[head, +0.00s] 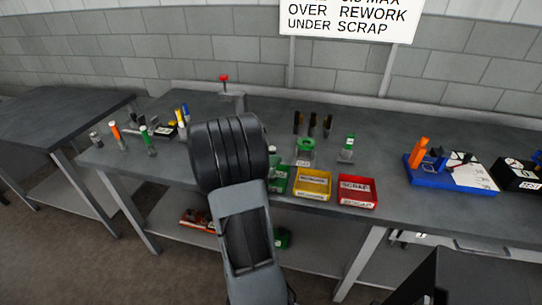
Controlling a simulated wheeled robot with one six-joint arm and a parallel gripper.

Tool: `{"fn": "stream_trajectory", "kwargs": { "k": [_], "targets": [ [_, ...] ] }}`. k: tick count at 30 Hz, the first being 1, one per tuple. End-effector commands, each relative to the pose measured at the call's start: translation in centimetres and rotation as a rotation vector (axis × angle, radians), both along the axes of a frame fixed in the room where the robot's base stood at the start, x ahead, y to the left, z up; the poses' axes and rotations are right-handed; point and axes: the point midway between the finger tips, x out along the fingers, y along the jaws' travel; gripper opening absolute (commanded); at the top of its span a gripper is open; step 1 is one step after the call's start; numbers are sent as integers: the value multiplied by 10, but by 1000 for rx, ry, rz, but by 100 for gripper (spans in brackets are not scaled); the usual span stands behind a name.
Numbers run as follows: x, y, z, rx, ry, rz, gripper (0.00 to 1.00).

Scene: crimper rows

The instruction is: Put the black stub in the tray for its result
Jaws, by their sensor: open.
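I cannot single out the black stub for certain. Several dark upright pieces (313,125) stand in a row at the back of the bench, and a short dark grey piece (95,140) stands at the far left end. Three trays line the front edge: a green tray (278,183), partly behind my arm, a yellow tray (313,184) labelled like REWORK, and a red tray (357,191) labelled SCRAP. No contents show clearly in them. My arm rises in the middle and covers part of the bench. My gripper is not visible.
A wall sign (345,18) reads OVER REWORK, UNDER SCRAP; its top line is cut off. Orange (115,134) and green (148,142) upright pieces stand at left. A green-ringed device (306,147) stands behind the trays. A blue-based fixture (450,177) sits at right.

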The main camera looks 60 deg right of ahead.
Motion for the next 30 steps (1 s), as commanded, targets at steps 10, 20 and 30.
{"fn": "stream_trajectory", "kwargs": {
  "k": [10,20,30],
  "targets": [
    [29,40,23,-1,-2,5,49],
    [57,80,43,-1,-2,2,49],
    [63,96,48,6,-25,-1,49]
  ]
}}
